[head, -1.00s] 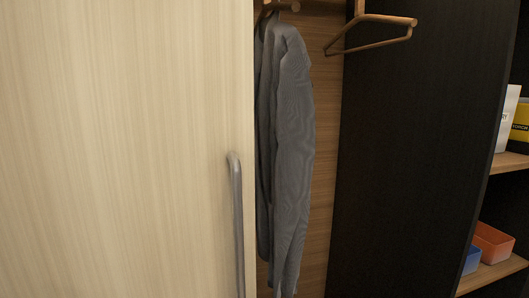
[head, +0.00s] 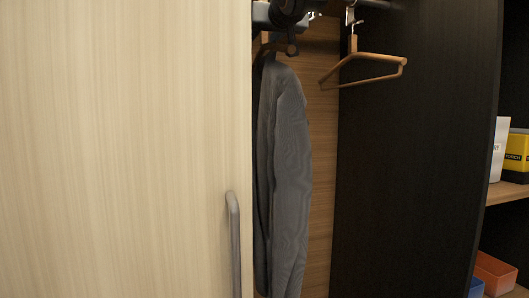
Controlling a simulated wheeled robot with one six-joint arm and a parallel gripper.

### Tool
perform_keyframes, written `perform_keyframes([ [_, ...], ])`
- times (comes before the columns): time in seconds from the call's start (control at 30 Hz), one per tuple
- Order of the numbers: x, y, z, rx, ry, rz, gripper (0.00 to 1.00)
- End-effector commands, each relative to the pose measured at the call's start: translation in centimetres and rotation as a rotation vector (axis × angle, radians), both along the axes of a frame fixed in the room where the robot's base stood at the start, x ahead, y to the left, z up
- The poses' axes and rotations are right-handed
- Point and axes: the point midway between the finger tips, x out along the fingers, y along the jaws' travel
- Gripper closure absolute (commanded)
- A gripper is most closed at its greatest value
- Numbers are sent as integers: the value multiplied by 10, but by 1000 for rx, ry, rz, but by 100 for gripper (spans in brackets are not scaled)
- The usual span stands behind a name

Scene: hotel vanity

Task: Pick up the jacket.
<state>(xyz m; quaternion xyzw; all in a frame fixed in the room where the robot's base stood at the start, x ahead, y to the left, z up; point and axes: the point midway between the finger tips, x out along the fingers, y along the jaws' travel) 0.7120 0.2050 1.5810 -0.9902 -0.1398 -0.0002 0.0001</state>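A grey jacket (head: 288,170) hangs upright in the open part of the wardrobe, right of the pale door. Its left side is hidden behind the door edge, and its lower end runs out of the picture. A wooden hanger shows at its top, partly covered. Dark and grey mechanical parts at the top edge, just above the jacket, look like my gripper (head: 288,14). They are dark and cut off by the frame, so I cannot make out the fingers or whether they touch the hanger.
The pale wooden door (head: 120,150) with a vertical metal handle (head: 234,245) covers the left. An empty wooden hanger (head: 365,66) hangs right of the jacket, before a black panel (head: 415,160). Shelves at far right hold a yellow box (head: 517,152) and an orange bin (head: 495,273).

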Motion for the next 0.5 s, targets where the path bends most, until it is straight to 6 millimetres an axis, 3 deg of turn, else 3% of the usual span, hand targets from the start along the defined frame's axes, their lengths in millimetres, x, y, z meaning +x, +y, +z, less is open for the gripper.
perform_keyframes([
  [0.23,1,0,0,0,0,0,63],
  [0.43,1,0,0,0,0,0,96],
  [0.5,1,0,0,0,0,0,100],
])
